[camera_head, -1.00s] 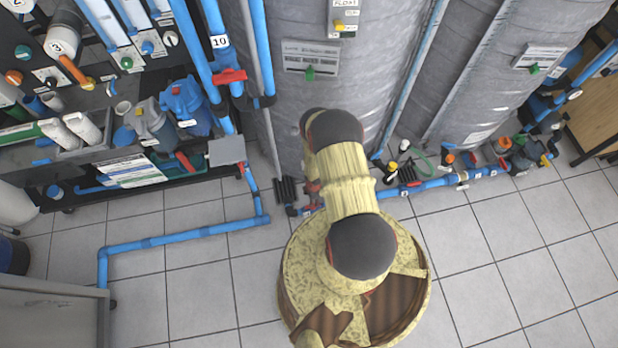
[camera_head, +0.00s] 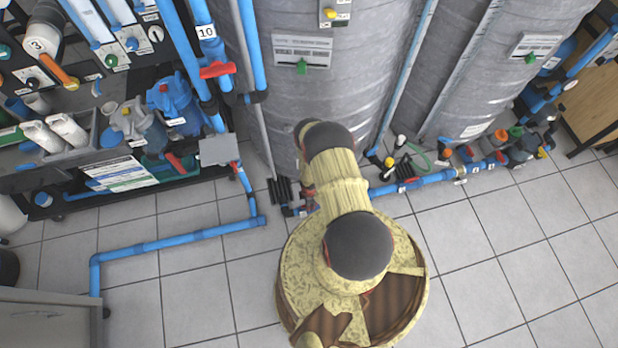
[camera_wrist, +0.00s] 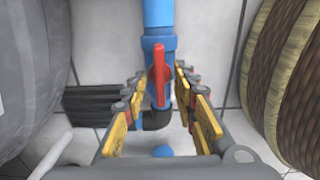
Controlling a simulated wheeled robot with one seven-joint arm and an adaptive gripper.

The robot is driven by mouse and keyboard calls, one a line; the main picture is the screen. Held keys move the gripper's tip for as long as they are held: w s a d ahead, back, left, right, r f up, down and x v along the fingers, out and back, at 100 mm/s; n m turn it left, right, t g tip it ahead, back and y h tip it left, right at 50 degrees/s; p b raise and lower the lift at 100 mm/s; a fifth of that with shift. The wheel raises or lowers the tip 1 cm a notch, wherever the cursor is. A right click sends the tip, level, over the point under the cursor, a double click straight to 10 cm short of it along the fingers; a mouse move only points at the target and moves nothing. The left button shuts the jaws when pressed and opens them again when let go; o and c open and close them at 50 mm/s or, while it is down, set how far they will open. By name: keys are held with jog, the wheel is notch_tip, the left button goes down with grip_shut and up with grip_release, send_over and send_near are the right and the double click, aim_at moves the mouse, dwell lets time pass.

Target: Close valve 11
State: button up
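A red valve handle (camera_wrist: 159,70) sits on a blue pipe (camera_wrist: 158,18) in the wrist view. The handle lies lengthwise along the pipe, above a dark elbow (camera_wrist: 157,119). No number shows on it, so I cannot confirm that it is valve 11. My gripper (camera_wrist: 160,84) is open, with its yellow finger pads on either side of the handle. Gaps show between the pads and the handle. In the head view my arm hides the gripper and most of this spot; a bit of red (camera_head: 309,207) shows beside the arm at floor level.
A large grey wrapped tank (camera_head: 290,110) stands directly behind the arm. Black ribbed parts (camera_wrist: 92,102) are left of the valve. Another red handle (camera_head: 216,69) is below label 10. A blue floor pipe (camera_head: 180,240) runs left; tiled floor (camera_head: 480,260) is clear at right.

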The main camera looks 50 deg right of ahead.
jog(key=shift+c, duration=1.2)
jog(key=c, duration=0.4)
grip_shut()
jog(key=shift+m, duration=0.3)
jog(key=m+b, duration=0.2)
jog(key=m, duration=0.1)
jog(key=shift+f+m, duration=0.1)
jog(key=shift+m, duration=0.2)
jog(key=m+b, duration=0.1)
jog(key=m, duration=0.2)
jog(key=shift+b, duration=0.35)
jog(key=m+b, duration=0.2)
jog(key=m, duration=0.8)
jog(key=shift+m+b, duration=0.3)
jog(key=shift+b, duration=0.1)
